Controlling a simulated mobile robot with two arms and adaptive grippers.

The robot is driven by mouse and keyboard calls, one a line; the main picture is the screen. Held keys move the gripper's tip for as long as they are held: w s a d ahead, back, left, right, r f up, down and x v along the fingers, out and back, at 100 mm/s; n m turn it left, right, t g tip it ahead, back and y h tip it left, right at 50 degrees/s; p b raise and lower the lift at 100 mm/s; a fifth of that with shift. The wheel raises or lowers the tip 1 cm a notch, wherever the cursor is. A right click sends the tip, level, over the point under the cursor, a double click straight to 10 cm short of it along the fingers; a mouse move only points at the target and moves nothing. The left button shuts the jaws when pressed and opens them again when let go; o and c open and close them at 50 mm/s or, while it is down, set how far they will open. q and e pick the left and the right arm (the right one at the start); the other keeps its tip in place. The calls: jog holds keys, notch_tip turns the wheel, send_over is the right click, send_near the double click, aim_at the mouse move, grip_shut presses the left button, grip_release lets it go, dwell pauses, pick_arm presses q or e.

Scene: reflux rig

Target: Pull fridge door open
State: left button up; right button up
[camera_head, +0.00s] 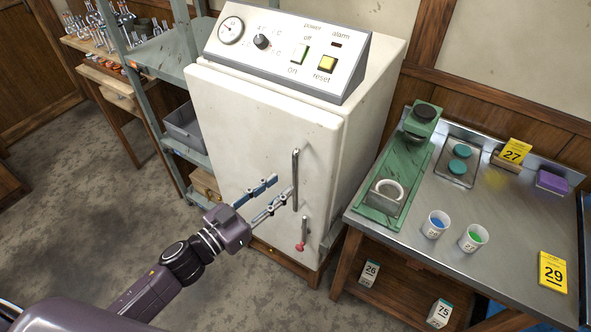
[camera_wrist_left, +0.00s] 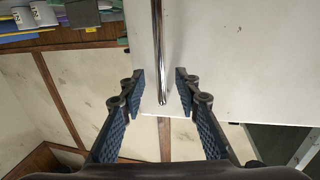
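The white fridge (camera_head: 255,140) stands in the middle of the head view with its door closed. A vertical metal bar handle (camera_head: 295,180) is on the right part of the door. A small lever with a red knob (camera_head: 301,246) sits below it. My left gripper (camera_head: 282,190) is at the handle's lower part. In the left wrist view its fingers are apart, with the handle (camera_wrist_left: 158,60) between them and gaps on both sides. The handle's lower end shows between the fingertips. My right gripper is in neither view.
A control panel (camera_head: 289,52) with a gauge sits on top of the fridge. A metal bench (camera_head: 500,225) with cups, a green device (camera_head: 405,165) and yellow number cards stands close on the right. Shelving (camera_head: 160,55) is on the left. The floor in front is clear.

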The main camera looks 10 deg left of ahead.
aim_at(293, 176)
pick_arm(q)
jog(key=p+x, duration=0.1)
jog(key=x, duration=0.6)
jog(key=shift+f, duration=0.1)
grip_shut()
dwell(0.3)
